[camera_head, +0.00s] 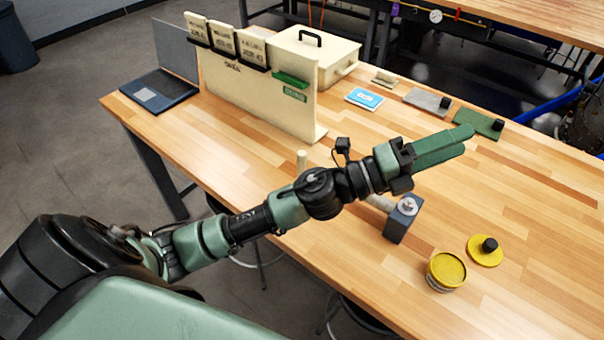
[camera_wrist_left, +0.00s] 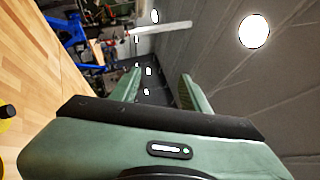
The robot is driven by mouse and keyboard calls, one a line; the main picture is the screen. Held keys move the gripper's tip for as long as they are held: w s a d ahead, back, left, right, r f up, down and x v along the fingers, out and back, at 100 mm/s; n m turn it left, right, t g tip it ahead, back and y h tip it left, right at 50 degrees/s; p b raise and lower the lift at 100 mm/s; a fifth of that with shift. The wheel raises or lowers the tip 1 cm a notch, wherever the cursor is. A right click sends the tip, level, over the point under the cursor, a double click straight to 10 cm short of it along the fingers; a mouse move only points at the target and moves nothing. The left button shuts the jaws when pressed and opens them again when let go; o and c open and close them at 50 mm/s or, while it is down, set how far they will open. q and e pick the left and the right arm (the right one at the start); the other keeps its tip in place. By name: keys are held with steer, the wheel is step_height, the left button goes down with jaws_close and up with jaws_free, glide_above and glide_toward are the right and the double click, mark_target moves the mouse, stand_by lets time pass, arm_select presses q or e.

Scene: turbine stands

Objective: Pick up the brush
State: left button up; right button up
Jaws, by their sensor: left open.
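I cannot make out the brush for certain. A small pale beige piece (camera_head: 385,77) at the back of the wooden table (camera_head: 530,235) may be it, but it is too small to tell. My left gripper (camera_head: 468,138) is held above the table's right half, pointing right, well apart from that piece. Its two green fingers are apart with nothing between them, also in the left wrist view (camera_wrist_left: 158,90). That view looks out past the table edge to the floor. My right gripper is not in view.
Under my left arm lies a dark grey block (camera_head: 399,226) with a pale handle, partly hidden. A yellow tin (camera_head: 446,273) and yellow lid (camera_head: 485,250) sit near the front. A beige board (camera_head: 262,95), beige box (camera_head: 315,50) and laptop (camera_head: 160,90) stand at the back.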

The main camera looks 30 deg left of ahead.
arm_select(q)
steer(key=s+d+f+m+g+h, duration=0.1)
steer(key=s+d+m+g+h, duration=0.2)
steer(key=m+g, duration=0.4)
steer(key=m+g+y, duration=0.8)
steer(key=m+y, duration=0.5)
steer(key=y, duration=0.6)
glide_above(302, 169)
steer(key=w+a, duration=0.1)
steer(key=a, duration=0.1)
step_height(302, 169, down, 14)
steer(key=f+p, duration=0.1)
steer(key=f, duration=0.1)
steer(key=d+f+p, duration=0.1)
steer(key=f+p, duration=0.2)
steer(key=f, duration=0.2)
steer(key=shift+s+d, duration=0.1)
steer(key=shift+d, duration=0.05)
steer(key=shift+f, duration=0.35)
jaws_close()
